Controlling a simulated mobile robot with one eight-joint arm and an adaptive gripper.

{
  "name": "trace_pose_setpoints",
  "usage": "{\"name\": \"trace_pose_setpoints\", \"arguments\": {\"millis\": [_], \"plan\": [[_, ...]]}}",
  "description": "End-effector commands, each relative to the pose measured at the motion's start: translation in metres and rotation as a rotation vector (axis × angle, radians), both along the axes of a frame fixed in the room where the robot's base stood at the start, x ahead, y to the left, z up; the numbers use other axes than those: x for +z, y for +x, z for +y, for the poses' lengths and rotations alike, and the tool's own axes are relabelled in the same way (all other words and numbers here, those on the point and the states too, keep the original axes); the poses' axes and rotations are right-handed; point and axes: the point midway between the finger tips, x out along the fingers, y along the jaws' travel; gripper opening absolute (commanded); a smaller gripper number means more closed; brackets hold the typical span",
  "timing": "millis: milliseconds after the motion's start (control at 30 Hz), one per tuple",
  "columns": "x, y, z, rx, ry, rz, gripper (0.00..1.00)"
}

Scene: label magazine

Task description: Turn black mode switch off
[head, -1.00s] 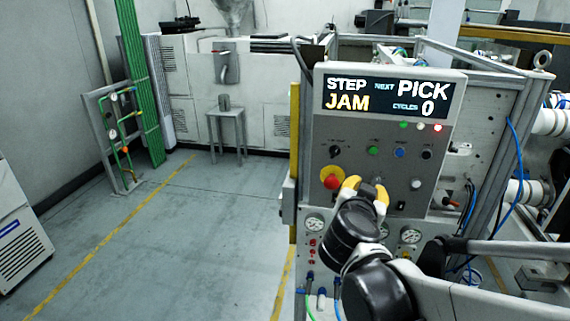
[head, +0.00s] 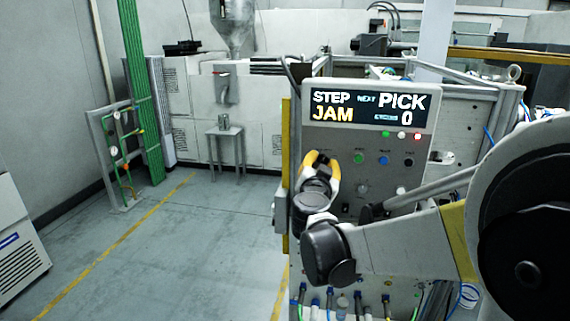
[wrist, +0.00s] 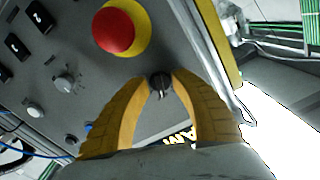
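The black mode switch (wrist: 160,83) is a small dark knob on the grey control panel (head: 380,147). In the wrist view it sits between the tips of my gripper's two yellow fingers (wrist: 159,77). The fingers are apart, one on each side of the knob; I cannot tell whether they touch it. In the head view my gripper (head: 321,160) is in front of the panel's left part and hides the switch. The switch's pointer direction is not clear. The display (head: 367,109) reads STEP, JAM, NEXT PICK, CYCLES 0.
A red emergency stop (wrist: 115,30) on a yellow ring is close to my fingers in the wrist view. Green (head: 359,158), blue (head: 384,160) and black (head: 408,162) buttons are to the right of my gripper. A red lamp (head: 417,136) looks lit.

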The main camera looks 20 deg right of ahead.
Motion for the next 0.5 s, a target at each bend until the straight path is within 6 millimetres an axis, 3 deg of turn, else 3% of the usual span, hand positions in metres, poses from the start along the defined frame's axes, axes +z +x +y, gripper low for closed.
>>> {"name": "trace_pose_setpoints", "arguments": {"millis": [333, 433, 500], "plan": [[0.0003, 0.0035, -0.0025, 0.0, 0.0, 0.0, 0.28], [0.0003, 0.0034, -0.0024, 0.0, 0.0, 0.0, 0.0], [0.0002, 0.0034, -0.0024, 0.0, 0.0, 0.0, 0.0]]}}
